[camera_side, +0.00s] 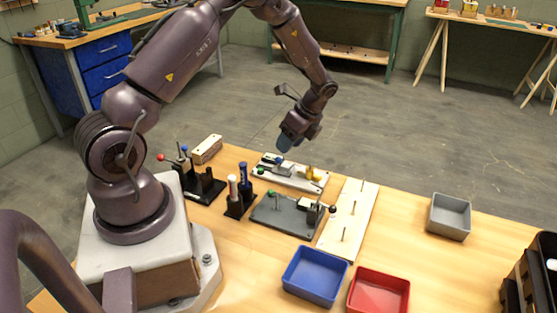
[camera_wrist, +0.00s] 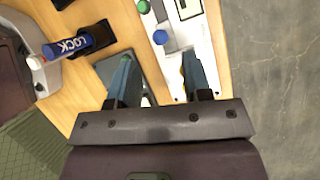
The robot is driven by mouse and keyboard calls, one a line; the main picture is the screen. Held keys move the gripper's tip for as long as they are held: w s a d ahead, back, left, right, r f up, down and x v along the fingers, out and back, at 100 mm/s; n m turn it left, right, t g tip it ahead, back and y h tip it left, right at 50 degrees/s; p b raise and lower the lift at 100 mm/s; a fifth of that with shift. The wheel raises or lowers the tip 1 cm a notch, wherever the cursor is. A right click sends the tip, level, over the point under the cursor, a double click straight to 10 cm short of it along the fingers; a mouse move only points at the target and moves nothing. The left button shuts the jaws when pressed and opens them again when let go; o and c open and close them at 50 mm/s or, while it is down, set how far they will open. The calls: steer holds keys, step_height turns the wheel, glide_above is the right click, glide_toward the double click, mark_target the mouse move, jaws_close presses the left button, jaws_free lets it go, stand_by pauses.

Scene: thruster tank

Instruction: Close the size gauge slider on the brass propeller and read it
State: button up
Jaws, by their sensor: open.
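The size gauge is a white plate (camera_side: 291,183) on the table in the side view, and part of it shows in the wrist view (camera_wrist: 207,60). It carries a blue knob (camera_wrist: 160,37) and a green knob (camera_wrist: 143,6). The brass propeller (camera_side: 311,174) sits at the plate's right end in the side view; it is not seen in the wrist view. My gripper (camera_side: 282,146) is above the plate, apart from it. In the wrist view its two fingers (camera_wrist: 157,56) are spread, with the blue knob seen just beyond the gap between their tips. Nothing is held.
A grey plate fixture (camera_side: 285,217) and a pale board with upright pins (camera_side: 337,230) lie nearby. A black stand holds a blue marker labelled LOCK (camera_wrist: 67,46) and a white one. Blue (camera_side: 315,277), red (camera_side: 378,291) and grey (camera_side: 449,216) bins stand to the front and right.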

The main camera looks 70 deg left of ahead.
mark_target(280, 158)
steer(key=x, duration=0.7)
